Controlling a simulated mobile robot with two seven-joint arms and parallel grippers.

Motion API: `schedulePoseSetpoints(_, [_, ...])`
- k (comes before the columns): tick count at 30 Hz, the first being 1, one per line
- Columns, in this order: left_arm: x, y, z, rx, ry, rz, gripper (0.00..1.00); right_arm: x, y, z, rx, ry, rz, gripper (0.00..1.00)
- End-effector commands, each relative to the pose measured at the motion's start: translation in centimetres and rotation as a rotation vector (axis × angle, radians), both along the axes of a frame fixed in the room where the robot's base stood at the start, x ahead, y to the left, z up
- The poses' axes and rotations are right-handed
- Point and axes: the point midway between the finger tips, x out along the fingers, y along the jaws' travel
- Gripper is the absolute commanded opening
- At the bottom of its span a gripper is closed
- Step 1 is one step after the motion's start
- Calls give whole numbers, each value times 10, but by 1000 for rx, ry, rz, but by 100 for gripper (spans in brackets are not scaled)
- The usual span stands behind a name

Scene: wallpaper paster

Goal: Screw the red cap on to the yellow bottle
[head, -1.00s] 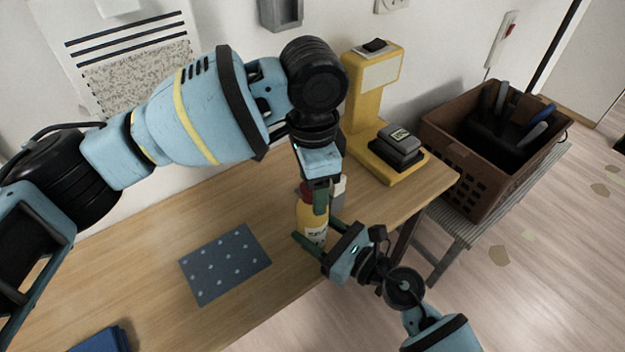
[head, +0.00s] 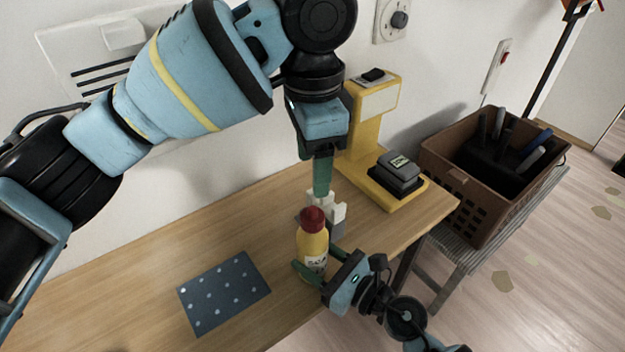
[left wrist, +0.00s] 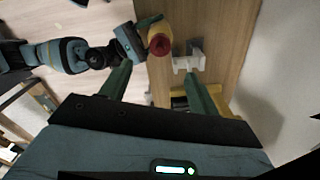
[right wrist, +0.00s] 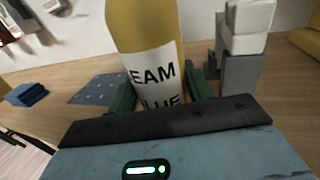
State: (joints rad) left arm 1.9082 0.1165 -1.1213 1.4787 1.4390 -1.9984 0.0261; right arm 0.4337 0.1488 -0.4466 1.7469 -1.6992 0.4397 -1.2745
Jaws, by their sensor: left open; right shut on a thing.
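The yellow bottle (head: 312,248) stands upright near the table's front edge, and its white label shows in the right wrist view (right wrist: 152,75). The red cap (head: 312,218) sits on top of the bottle; it also shows in the left wrist view (left wrist: 161,46). How tightly it sits I cannot tell. My right gripper (head: 318,262) is shut around the bottle's body from the front right. My left gripper (head: 322,190) is open and empty, above the cap and apart from it. In the left wrist view its fingers (left wrist: 160,85) are spread wide.
A white and grey block (head: 328,210) stands just behind the bottle. A yellow stand (head: 370,125) is farther back. A dark blue dotted mat (head: 224,292) lies left of the bottle. A brown crate (head: 455,185) with tools stands at the right. The table's left part is mostly clear.

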Motion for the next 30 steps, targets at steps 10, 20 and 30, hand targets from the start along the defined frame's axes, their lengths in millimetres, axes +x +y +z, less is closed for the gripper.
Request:
schedulePoseSetpoints(10, [0, 0, 11, 1, 0, -1, 61, 0, 0, -1, -1, 1, 1, 0])
schedulePoseSetpoints(20, [0, 0, 11, 0, 0, 0, 61, 0, 0, 0, -1, 1, 0, 76])
schedulePoseSetpoints(30, [0, 0, 10, 1, 1, 0, 61, -3, -4, -1, -2, 1, -1, 76])
